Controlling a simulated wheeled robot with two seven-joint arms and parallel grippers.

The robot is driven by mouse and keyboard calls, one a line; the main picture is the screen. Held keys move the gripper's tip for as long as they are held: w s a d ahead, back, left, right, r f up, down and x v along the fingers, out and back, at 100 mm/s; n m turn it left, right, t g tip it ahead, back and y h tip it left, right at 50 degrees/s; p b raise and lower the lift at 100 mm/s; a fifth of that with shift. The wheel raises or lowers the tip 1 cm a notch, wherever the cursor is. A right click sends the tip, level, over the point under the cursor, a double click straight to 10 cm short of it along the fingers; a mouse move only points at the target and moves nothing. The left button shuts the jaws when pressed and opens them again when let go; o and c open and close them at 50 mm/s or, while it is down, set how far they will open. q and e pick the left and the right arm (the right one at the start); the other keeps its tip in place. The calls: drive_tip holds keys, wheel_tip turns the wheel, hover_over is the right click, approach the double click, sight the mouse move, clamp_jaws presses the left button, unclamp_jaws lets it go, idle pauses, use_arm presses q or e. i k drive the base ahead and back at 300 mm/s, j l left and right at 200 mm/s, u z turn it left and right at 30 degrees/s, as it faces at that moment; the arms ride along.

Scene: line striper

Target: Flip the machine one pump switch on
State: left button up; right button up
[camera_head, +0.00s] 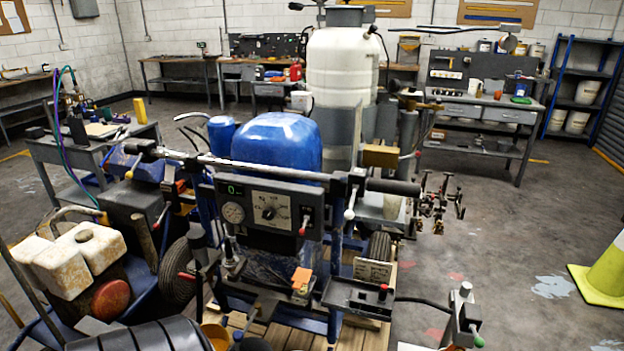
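The line striper (275,140) stands in the middle of the camera_head view, with a blue rounded cover and a handlebar (250,165) across it. Below the bar is a control panel (268,212) with a round gauge, a dial, a small green display and a red-tipped toggle (304,226) at its right. A black box (358,296) with a red knob sits lower right. No readable label shows which control is the pump switch, so I cannot tell its position. Neither of my grippers is in view.
A big white tank (343,65) stands behind the cover. A cart with white jugs (83,247) is at the lower left. A yellow-green cone (606,270) is at the right edge. Workbenches line the back; the floor (530,225) at the right is mostly clear.

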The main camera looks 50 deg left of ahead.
sight(302, 231)
drive_tip(key=u, duration=1.95)
drive_tip(key=j+z, duration=0.15)
drive_tip(key=z, duration=0.8)
drive_tip(key=j+z, duration=0.25)
drive_tip(key=j, duration=0.25)
drive_tip(key=k+j+z, duration=0.1)
drive_tip(key=j+z, duration=0.15)
drive_tip(key=j, duration=0.2)
drive_tip(key=k+j+z, duration=0.1)
drive_tip(key=j+z, duration=0.15)
drive_tip(key=j, duration=0.2)
drive_tip(key=k+j+z, duration=0.25)
drive_tip(key=j, duration=0.55)
